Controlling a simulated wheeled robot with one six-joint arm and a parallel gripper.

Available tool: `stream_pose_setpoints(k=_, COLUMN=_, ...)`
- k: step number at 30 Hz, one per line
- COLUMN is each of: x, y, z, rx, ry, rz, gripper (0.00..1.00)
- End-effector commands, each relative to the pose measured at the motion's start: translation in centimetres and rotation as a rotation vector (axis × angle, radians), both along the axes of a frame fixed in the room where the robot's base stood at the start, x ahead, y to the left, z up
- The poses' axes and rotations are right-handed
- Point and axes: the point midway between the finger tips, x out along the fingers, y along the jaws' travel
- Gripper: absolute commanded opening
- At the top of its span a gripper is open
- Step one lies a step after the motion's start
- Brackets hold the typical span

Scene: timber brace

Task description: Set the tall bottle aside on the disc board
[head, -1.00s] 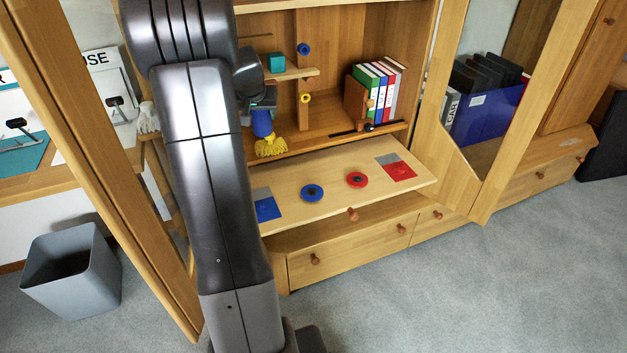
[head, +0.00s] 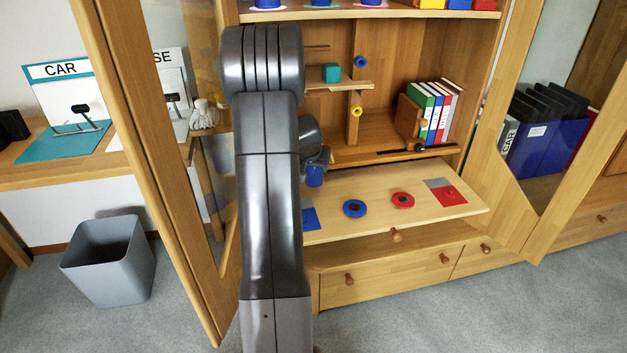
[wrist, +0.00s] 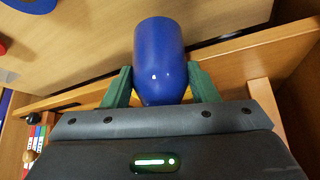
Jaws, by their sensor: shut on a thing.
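The tall bottle is a blue cylinder (wrist: 160,50) held between the green fingers of my gripper (wrist: 162,88). In the head view, the blue bottle (head: 314,177) shows just right of my arm, over the left rear part of the board; I cannot tell whether it touches. The disc board (head: 375,225) is a pale wooden board pulled out from the cabinet. It bears a blue disc (head: 355,208), a red disc (head: 403,200), a red-and-grey patch (head: 448,193) at right and a blue patch (head: 310,218) at left, partly hidden by my arm.
Books (head: 436,112) stand in the cabinet, with a dark bar (head: 405,150) at its floor's front. A small shelf (head: 345,86) carries a teal cube (head: 331,73). Drawers (head: 375,283) lie below the board. A glass door frame (head: 150,170) stands open at left, beside a grey bin (head: 108,262).

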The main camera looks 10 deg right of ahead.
Motion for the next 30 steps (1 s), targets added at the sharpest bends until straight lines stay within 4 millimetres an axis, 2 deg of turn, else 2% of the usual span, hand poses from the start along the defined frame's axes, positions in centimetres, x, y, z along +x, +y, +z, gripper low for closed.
stream_pose_setpoints(k=1, x=-0.1, y=0.0, z=-1.2, rx=0.001, ry=0.004, rz=-0.001, gripper=0.25)
stream_pose_setpoints(k=6, x=-0.1, y=0.0, z=-4.0, rx=0.000, ry=0.003, rz=-0.001, gripper=0.25)
stream_pose_setpoints(k=19, x=0.0, y=0.0, z=-4.5, rx=0.000, ry=0.000, rz=0.000, gripper=0.25)
stream_pose_setpoints(k=20, x=0.0, y=0.0, z=-4.5, rx=0.000, ry=0.001, rz=0.000, gripper=0.55)
stream_pose_setpoints(k=23, x=0.0, y=0.0, z=-4.4, rx=0.001, ry=0.002, rz=0.000, gripper=0.75)
stream_pose_setpoints(k=30, x=0.0, y=0.0, z=-4.4, rx=0.001, ry=0.002, rz=-0.001, gripper=0.75)
